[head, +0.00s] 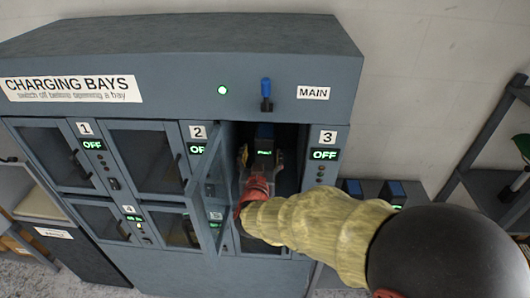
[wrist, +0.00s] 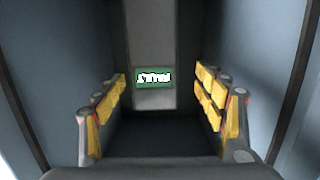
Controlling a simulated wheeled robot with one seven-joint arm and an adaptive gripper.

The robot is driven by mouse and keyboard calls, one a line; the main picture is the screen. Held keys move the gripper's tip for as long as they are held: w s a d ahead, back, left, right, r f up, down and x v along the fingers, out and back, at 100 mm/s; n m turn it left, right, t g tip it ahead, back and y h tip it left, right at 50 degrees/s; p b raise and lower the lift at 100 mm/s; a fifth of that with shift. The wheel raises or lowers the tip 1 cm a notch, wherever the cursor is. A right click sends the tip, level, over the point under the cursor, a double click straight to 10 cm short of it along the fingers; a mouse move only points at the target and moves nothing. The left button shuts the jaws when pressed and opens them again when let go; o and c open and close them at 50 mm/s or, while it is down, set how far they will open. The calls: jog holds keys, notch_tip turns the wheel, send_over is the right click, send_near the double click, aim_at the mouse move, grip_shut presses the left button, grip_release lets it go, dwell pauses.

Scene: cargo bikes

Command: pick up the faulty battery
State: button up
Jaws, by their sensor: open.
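Bay 3 of the grey charging cabinet stands open, its glass door (head: 201,190) swung out to the left. My gripper (head: 258,160) is inside the bay, open and empty, with yellow pads (wrist: 160,105) on both sides. The battery's lower part is hidden in the head view.
The bay walls (wrist: 262,60) are close on both sides of my gripper. Bays 1 and 2 (head: 146,158) are shut. A blue MAIN lever (head: 266,88) sits above bay 3. More batteries (head: 395,190) stand right of the cabinet, near a dark shelf rack (head: 480,140).

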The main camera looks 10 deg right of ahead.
jog(key=x, duration=0.3)
jog(key=d+b+x, duration=0.1)
jog(key=x, duration=0.2)
jog(key=shift+w+r, duration=0.15)
jog(key=shift+w, duration=0.05)
jog(key=shift+c, duration=0.6)
grip_shut()
dwell(0.4)
jog(key=shift+w+r, duration=0.1)
jog(key=shift+r, duration=0.15)
